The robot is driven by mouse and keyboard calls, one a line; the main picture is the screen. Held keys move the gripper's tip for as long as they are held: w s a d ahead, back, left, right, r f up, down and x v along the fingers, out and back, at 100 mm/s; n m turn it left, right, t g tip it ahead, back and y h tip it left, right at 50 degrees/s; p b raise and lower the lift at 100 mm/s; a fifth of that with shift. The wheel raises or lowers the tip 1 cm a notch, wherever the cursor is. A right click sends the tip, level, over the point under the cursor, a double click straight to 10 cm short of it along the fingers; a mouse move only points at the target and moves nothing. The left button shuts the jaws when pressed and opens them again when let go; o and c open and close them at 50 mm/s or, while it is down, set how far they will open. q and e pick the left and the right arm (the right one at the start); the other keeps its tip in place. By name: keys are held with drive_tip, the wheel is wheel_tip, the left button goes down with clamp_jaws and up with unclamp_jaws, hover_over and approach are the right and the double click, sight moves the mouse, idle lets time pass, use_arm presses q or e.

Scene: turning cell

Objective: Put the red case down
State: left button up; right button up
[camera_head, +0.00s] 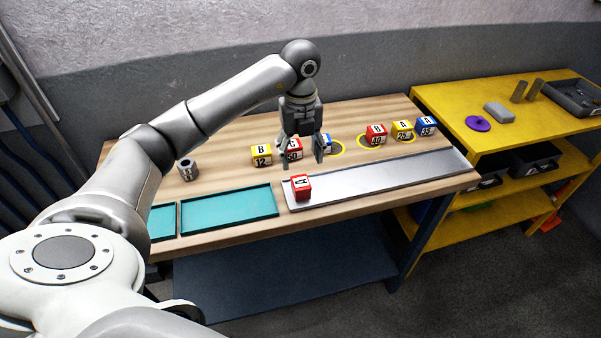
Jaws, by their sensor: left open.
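A red case with a white label (301,188) sits at the left end of the long silver tray (400,174). My left gripper (301,154) is open, pointing down over the table just behind that case in the picture, its fingers apart. A second red case, marked 50 (294,152), shows between the fingers; I cannot tell whether they touch it. A third red case, marked 40 (376,136), stands to the right by a yellow ring. My right gripper is out of view.
A yellow case (262,155) and a partly hidden blue case (326,145) flank the gripper. Another yellow case (402,130) and a blue one (425,126) stand right. A yellow shelf (450,100) adjoins the table.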

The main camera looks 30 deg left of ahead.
use_arm(q)
drive_tip(key=shift+r, duration=1.3)
